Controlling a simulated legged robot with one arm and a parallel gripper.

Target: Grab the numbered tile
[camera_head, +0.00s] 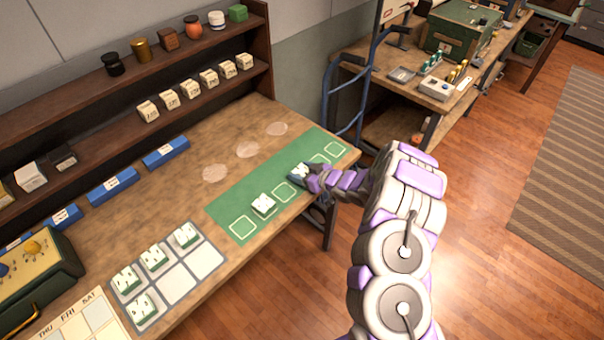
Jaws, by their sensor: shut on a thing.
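A white numbered tile (299,171) with a green base is at my gripper (303,175), over the green mat (222,208) near the table's right end. My gripper is shut on this tile; its fingers hide part of it. I cannot tell whether the tile touches the mat. Another white tile (263,206) sits on the mat to the left, in or over an outlined square. Several similar tiles, such as one at the grid's upper right (186,235), stand on the white grid (178,289) at the front. The numbers are too small to read.
Blue labelled blocks (166,152) line the table's back. A dark shelf (190,107) behind holds small boxes and jars. A yellow-topped box (30,268) stands at left. A blue hand truck (350,95) stands beyond the table's right end. Bare wood lies between mat and grid.

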